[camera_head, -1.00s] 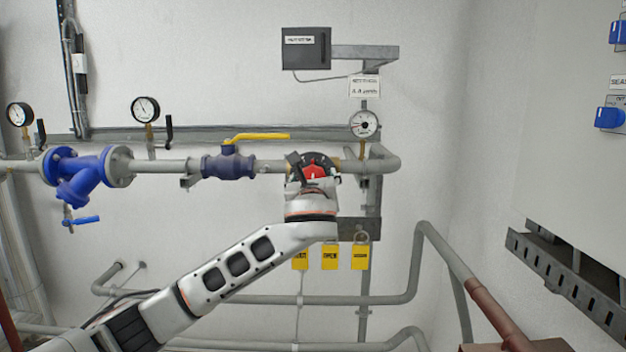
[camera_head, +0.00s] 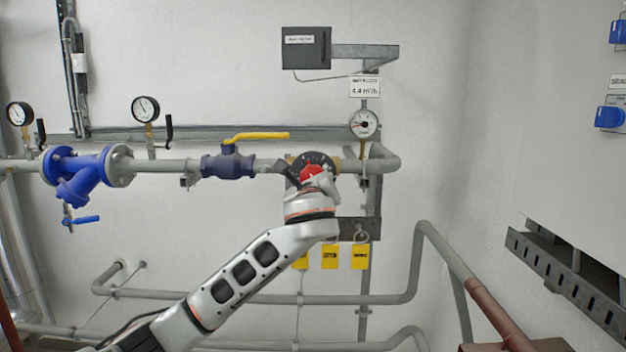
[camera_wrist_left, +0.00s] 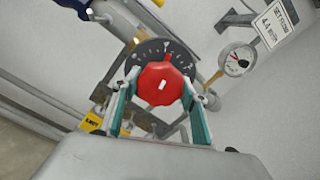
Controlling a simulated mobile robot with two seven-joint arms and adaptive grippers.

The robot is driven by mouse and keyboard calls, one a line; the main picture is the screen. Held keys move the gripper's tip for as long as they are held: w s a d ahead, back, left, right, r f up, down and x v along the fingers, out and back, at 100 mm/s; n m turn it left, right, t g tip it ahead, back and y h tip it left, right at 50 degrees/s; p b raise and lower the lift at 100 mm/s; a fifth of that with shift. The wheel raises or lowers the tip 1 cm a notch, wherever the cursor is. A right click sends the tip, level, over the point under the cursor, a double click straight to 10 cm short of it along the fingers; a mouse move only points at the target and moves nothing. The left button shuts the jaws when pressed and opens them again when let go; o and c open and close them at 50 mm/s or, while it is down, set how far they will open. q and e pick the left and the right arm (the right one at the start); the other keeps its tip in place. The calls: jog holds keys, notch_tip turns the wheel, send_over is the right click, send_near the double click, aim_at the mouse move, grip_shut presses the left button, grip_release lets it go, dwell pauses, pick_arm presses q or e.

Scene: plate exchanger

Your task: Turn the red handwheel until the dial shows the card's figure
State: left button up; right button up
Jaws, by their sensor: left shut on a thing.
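The red handwheel (camera_head: 313,175) sits on the pipe in front of a dark round scale plate (camera_head: 325,160). In the left wrist view the handwheel (camera_wrist_left: 160,86) has a white mark on its face, and the scale plate (camera_wrist_left: 148,56) shows behind it. My left gripper (camera_head: 312,183) is shut on the handwheel, with one finger at each side of it in the left wrist view (camera_wrist_left: 158,103). The round white dial (camera_head: 364,124) stands to the right; its needle is too small to read surely. The card (camera_head: 365,86) above it reads about 4.4 m³/h. My right gripper is not in view.
A blue valve with a yellow lever (camera_head: 258,138) is on the pipe left of the handwheel. Yellow tags (camera_head: 330,257) hang below right. A grey box (camera_head: 306,48) is above. Open room lies in front of the right wall.

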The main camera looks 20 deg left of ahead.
pick_arm(q)
jog(key=n, duration=0.3)
jog(key=shift+d+f+n, duration=0.1)
jog(key=shift+n, duration=0.3)
jog(key=n, duration=0.4)
jog(key=shift+n, duration=0.3)
jog(key=n, duration=0.4)
jog(key=shift+n, duration=2.2)
jog(key=o, duration=1.1)
jog(key=shift+r, duration=0.2)
